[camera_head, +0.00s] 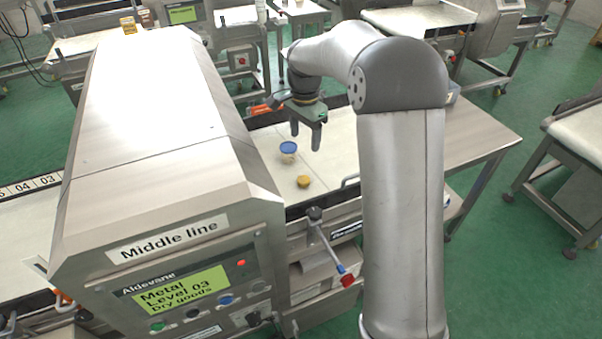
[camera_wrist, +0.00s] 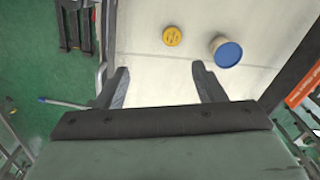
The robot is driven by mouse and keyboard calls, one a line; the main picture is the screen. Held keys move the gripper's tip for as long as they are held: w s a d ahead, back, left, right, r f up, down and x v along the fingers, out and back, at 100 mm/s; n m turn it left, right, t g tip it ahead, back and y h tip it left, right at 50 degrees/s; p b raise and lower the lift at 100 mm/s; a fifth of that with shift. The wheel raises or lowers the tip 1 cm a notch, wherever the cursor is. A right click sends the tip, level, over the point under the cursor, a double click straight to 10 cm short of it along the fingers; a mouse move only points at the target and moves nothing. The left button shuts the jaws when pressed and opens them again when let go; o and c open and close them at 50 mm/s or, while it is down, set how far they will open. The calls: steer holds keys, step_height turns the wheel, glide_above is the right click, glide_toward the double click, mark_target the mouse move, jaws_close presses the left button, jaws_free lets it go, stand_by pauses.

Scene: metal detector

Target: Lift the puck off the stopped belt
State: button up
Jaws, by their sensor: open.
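The puck is most likely the small round yellow disc (camera_head: 304,181) on the white belt (camera_head: 338,150). It also shows in the wrist view (camera_wrist: 172,36), lying flat with dark marks on top. A small jar with a blue lid (camera_head: 288,149) stands on the belt a little behind it; in the wrist view the jar (camera_wrist: 225,50) is to the right of the disc. My gripper (camera_head: 306,142) is open and empty above the belt. In the wrist view its two fingers (camera_wrist: 160,88) point towards the disc and jar, with nothing between them.
A large metal detector housing (camera_head: 160,140) labelled "Middle line" stands left of the belt, with a lit screen (camera_head: 172,297). A lever with a red end (camera_head: 346,279) sticks out at the belt's near side. A bare metal table (camera_head: 480,135) is at the right.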

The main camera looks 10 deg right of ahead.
steer(key=w+f+m, duration=0.1)
steer(key=w+f, duration=0.1)
steer(key=w, duration=0.1)
steer(key=p, duration=0.1)
glide_above(303, 179)
step_height(303, 179, down, 11)
steer(key=shift+s+f, duration=0.15)
steer(key=shift+f, duration=0.05)
steer(key=shift+d+f+p, duration=0.1)
steer(key=shift+f+p, duration=0.75)
steer(key=shift+f, duration=1.8)
steer(key=c, duration=1.1)
